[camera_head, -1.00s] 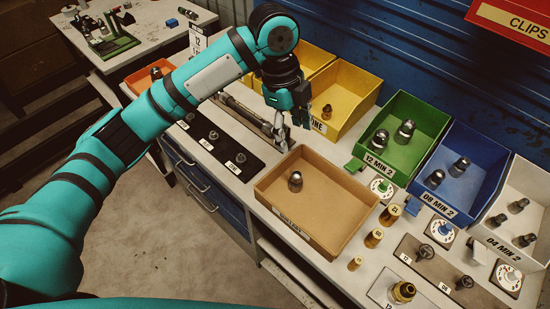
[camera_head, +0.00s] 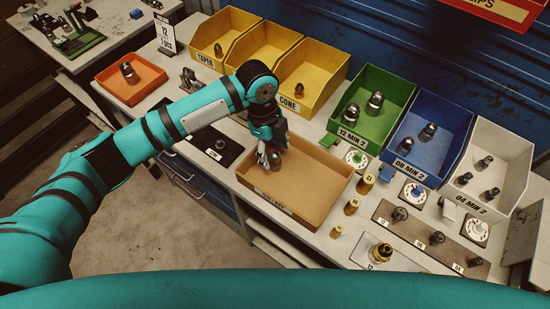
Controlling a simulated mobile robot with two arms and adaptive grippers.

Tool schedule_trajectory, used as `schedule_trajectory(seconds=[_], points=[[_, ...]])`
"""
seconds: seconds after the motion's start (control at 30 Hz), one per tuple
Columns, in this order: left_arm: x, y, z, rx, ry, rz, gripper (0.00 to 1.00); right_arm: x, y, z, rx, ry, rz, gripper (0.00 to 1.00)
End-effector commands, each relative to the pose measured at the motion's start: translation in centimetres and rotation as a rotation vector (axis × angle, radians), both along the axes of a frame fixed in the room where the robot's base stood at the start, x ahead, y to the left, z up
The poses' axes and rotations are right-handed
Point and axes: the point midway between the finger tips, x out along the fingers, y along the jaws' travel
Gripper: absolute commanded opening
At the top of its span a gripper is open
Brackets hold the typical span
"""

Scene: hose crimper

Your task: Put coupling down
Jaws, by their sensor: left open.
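The tan tray (camera_head: 318,188) lies on the bench, with a label on its front wall. My left gripper (camera_head: 268,158) is open and low over the tray's back left part. A small metal coupling (camera_head: 276,160) shows right at its fingertips, partly hidden by them. I cannot tell whether the fingers touch it. The rest of the tray floor is bare. My right gripper is not in view.
Yellow bins (camera_head: 312,75), a green bin (camera_head: 392,88), a blue bin (camera_head: 448,125) and a white bin (camera_head: 512,165) stand behind. An orange tray (camera_head: 150,82) is at left. Brass fittings (camera_head: 351,206) stand right of the tan tray.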

Motion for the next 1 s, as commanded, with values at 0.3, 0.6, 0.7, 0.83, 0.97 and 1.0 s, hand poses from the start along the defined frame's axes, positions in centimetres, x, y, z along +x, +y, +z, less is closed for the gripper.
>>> schedule_trajectory(seconds=[0.3, 0.6, 0.7, 0.83, 0.97, 1.0], points=[[-0.4, -0.7, -3.8, 0.001, 0.001, 0.001, 0.61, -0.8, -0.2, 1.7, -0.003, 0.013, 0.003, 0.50], [-0.4, -0.7, -4.0, 0.000, 0.000, 0.000, 0.51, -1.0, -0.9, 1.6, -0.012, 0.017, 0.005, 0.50], [-0.4, -0.6, -4.0, 0.000, 0.000, 0.000, 0.38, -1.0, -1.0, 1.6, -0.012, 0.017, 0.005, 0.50], [-0.4, -0.6, -4.0, 0.000, 0.000, 0.000, 0.21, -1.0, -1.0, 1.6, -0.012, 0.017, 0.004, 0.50], [-0.4, -0.6, -3.9, 0.000, 0.000, 0.000, 0.04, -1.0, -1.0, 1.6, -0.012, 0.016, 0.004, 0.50], [-0.4, -0.6, -3.9, 0.000, 0.000, 0.000, 0.00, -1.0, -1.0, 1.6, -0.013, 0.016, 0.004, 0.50]])
